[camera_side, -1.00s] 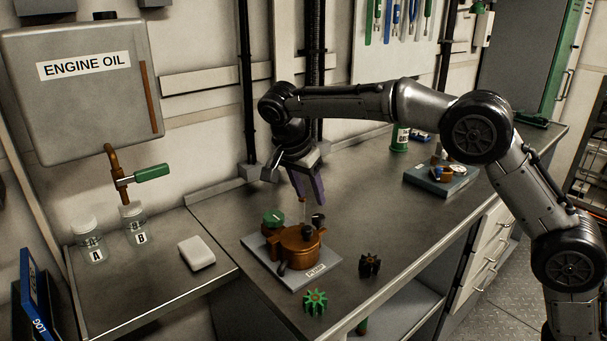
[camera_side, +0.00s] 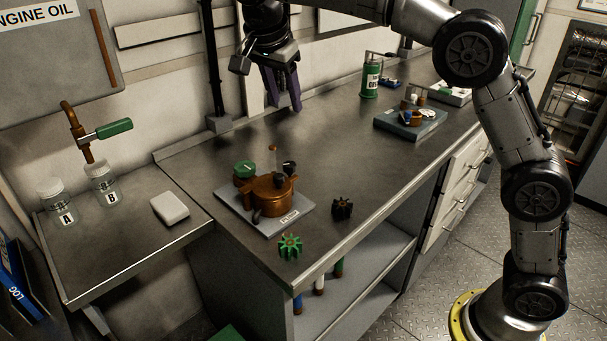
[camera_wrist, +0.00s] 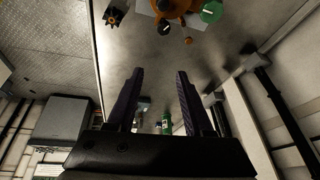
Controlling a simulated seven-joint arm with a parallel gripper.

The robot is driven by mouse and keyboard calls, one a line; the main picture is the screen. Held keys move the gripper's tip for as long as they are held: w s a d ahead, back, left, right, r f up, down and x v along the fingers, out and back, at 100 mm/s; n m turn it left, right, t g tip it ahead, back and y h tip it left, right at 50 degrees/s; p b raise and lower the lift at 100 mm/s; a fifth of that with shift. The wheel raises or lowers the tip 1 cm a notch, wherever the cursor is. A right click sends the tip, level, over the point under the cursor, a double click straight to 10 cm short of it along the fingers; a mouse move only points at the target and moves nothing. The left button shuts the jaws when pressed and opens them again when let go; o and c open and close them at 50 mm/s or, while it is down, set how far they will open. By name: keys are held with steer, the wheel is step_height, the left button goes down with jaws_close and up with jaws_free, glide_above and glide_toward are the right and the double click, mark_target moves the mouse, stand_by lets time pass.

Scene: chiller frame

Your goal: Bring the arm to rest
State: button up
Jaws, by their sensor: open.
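My gripper (camera_side: 283,103) hangs above the workbench (camera_side: 330,130), near the back wall, with its purple fingers pointing down. In the wrist view my gripper (camera_wrist: 158,75) shows its two fingers apart with nothing between them. The copper-coloured pump housing (camera_side: 268,194) stands on a grey plate (camera_side: 242,212) below and in front of my gripper, apart from it. The housing also shows at the top of the wrist view (camera_wrist: 175,7).
A green gear (camera_side: 290,246) and a black gear (camera_side: 342,208) lie by the plate. A green canister (camera_side: 370,82) and another plate with parts (camera_side: 410,122) stand at the back right. Jars A (camera_side: 62,205) and B (camera_side: 102,184) and a white block (camera_side: 170,208) are on the left counter.

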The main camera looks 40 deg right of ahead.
steer(key=s+d+r+n+t+y, duration=0.1)
steer(key=s+d+r, duration=0.25)
steer(key=s, duration=0.65)
steer(key=s+d+r+n+t+y, duration=0.15)
steer(key=s+d, duration=0.35)
steer(key=s, duration=0.5)
steer(key=s+a+f+n+t+y, duration=0.1)
steer(key=s+a+f+n, duration=0.1)
steer(key=s+f+n, duration=1)
steer(key=shift+s+a+f+n, duration=0.2)
steer(key=shift+f+n, duration=0.45)
steer(key=shift+f, duration=0.65)
